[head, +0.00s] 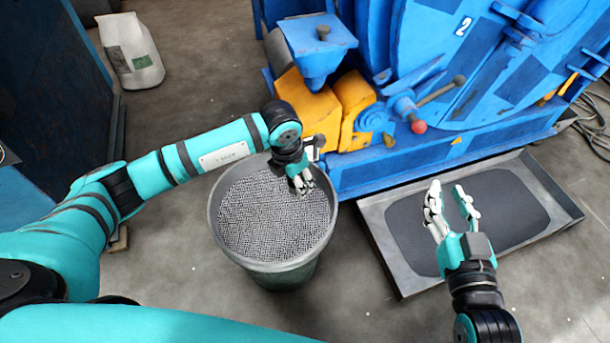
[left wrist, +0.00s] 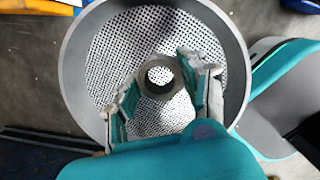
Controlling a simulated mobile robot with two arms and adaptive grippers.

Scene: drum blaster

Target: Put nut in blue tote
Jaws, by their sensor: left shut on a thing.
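The nut (left wrist: 158,60) is a grey ring with a round hole. In the left wrist view it sits between the two fingers of my left gripper (left wrist: 158,92), which is shut on it. In the head view my left gripper (head: 303,184) is over the right part of a round grey bin (head: 217,243); I cannot make out the nut there. How far the nut is above the bin's speckled contents, I cannot tell. My right gripper (head: 452,208) is open and empty, above a grey tray. No tote is clearly recognisable; a blue surface (head: 22,203) shows at the left edge.
A large blue machine (head: 440,60) with yellow parts (head: 305,105) and a red-knobbed lever (head: 418,127) stands behind the bin. The low tray (head: 388,262) with a dark mat lies on the right. A white sack (head: 130,50) stands at the back left. Bare floor lies around the bin.

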